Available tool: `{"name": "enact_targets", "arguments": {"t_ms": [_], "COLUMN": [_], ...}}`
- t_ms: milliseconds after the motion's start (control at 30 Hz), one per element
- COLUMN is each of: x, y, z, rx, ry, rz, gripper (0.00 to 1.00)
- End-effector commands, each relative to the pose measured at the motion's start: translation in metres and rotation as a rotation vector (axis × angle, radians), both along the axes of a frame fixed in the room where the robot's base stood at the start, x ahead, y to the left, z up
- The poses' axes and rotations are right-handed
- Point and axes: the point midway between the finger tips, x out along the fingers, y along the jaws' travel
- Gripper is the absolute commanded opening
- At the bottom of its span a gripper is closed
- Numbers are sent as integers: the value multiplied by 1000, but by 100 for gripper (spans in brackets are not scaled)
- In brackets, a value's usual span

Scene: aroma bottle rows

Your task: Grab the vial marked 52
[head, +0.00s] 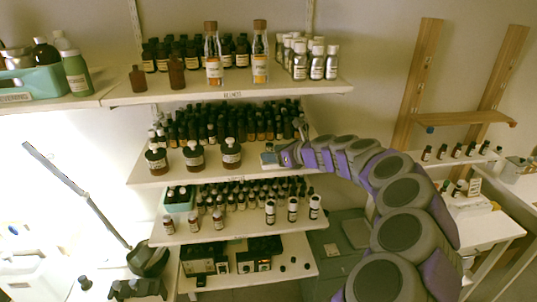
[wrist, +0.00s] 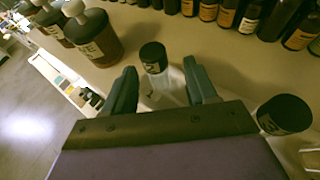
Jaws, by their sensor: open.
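In the wrist view a small clear vial (wrist: 153,62) with a black cap stands on the shelf, between and just beyond my fingertips. A pale mark shows on its cap, too blurred to read for sure. A second black-capped vial (wrist: 285,113) with a pale mark on its cap is to the right, outside my fingers. My gripper (wrist: 160,85) is open, one finger on each side of the nearer vial, with nothing clamped. In the head view my gripper (head: 282,152) is at the right end of the second shelf, low over its surface.
Large brown bottles (head: 193,155) stand left on the same shelf (head: 190,175); one (wrist: 95,38) is close to my left finger. Dark labelled bottles (wrist: 250,15) line the back. Another shelf (head: 225,88) with bottles hangs above. The shelf's front edge is near my left finger.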

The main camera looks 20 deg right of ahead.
Motion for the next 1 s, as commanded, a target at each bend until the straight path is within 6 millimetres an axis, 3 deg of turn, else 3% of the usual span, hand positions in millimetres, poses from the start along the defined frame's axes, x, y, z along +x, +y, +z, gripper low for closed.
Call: {"name": "enact_targets", "arguments": {"t_ms": [133,700,1000], "x": [0,0,0], "y": [3,3,3], "z": [0,0,0], "rx": [-2,-1,-2], "ry": [0,2,1], "rz": [-1,2,0], "gripper": [56,1,0]}}
